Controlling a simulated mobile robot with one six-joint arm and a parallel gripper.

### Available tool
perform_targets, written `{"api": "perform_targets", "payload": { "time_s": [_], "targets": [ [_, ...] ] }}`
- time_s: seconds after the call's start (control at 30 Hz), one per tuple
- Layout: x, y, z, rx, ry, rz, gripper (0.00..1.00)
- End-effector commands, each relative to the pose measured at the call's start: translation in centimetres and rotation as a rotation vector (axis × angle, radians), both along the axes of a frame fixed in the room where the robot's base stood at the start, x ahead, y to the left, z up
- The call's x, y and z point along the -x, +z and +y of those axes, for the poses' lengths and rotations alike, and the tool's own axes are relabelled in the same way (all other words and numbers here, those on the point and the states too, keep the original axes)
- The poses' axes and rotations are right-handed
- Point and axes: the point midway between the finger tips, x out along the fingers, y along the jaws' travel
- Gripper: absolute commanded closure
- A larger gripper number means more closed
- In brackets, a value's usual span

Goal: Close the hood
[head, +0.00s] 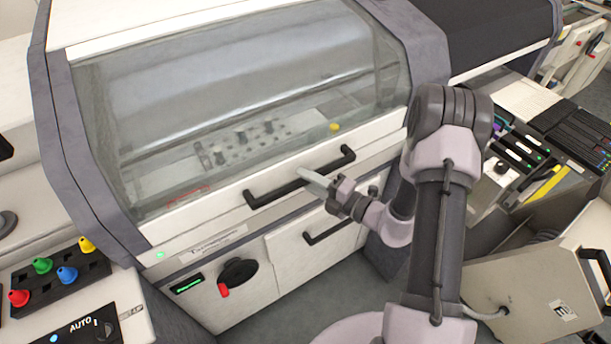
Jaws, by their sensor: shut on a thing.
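The hood (240,95) is a large clear curved cover with a white lower rim, in the head view left of my arm. It is down over the machine's front, its rim lying just above the front panel; I cannot tell whether a small gap is left. A black bar handle (275,194) runs along the rim. My gripper (316,182) is at the middle of this handle, shut on it. The gripper hides part of the bar.
Below the hood are a second black handle (327,233) and a black knob with a red tip (238,273). A beige box-like unit (545,290) stands at the lower right. Grey floor shows below the machine.

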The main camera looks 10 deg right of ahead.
Motion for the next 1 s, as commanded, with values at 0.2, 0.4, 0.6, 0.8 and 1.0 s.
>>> {"api": "perform_targets", "payload": {
  "time_s": [0.2,0.4,0.6,0.8,1.0],
  "targets": [
    [2.0,5.2,-0.7,0.016,-0.001,0.053,1.00],
    [3.2,6.8,-1.0,0.016,0.000,0.052,1.00],
    [3.2,6.5,-1.0,0.015,0.000,0.052,1.00],
    [3.1,6.5,-1.0,0.017,0.000,0.052,0.55],
    [3.1,6.5,-1.0,0.016,0.000,0.051,0.55]
  ]
}}
